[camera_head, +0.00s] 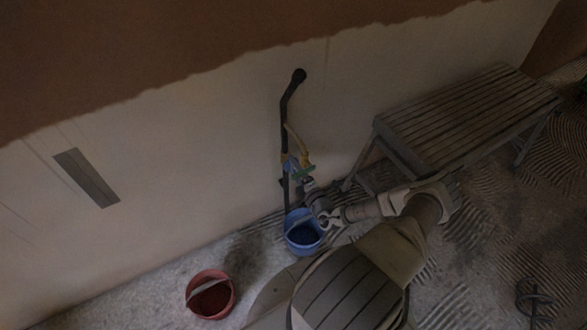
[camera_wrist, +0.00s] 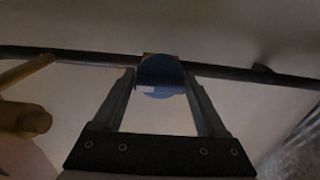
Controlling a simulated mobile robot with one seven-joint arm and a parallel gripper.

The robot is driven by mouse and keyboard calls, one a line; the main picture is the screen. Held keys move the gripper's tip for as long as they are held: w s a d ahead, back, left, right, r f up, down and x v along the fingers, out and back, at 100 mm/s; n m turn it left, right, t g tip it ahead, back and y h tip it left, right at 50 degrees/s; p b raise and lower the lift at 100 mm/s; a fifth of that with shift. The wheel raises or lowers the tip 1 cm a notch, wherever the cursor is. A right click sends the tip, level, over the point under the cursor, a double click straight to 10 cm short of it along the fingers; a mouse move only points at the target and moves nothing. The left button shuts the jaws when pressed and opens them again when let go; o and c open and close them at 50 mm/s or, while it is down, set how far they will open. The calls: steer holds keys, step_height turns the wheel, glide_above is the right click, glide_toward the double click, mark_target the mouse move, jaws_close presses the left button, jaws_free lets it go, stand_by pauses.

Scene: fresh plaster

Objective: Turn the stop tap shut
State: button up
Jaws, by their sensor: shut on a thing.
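The stop tap's round blue handle (camera_wrist: 160,70) sits between my fingertips in the wrist view, with a small pale mark on its face. My gripper (camera_wrist: 160,78) is shut on it, one finger on each side. The tap is on a dark pipe (camera_wrist: 95,58) that crosses the wrist view. In the head view the same pipe (camera_head: 285,125) runs down the wall, with brass-coloured fittings beside it. My gripper (camera_head: 309,183) reaches the pipe's lower part there. The handle is small and partly hidden by my gripper in that view.
A blue bucket (camera_head: 304,240) stands on the floor below the tap. A red bucket (camera_head: 210,295) stands further left. A slatted bench (camera_head: 465,110) is to the right. A brass fitting (camera_wrist: 27,120) is close on the left in the wrist view. The wall is behind.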

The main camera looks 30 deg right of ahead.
stand_by(0.5)
steer(key=o, duration=1.3)
steer(key=s+a+p, duration=0.1)
steer(key=s+p, duration=0.3)
steer(key=s, duration=1.3)
steer(key=shift+s, duration=0.2)
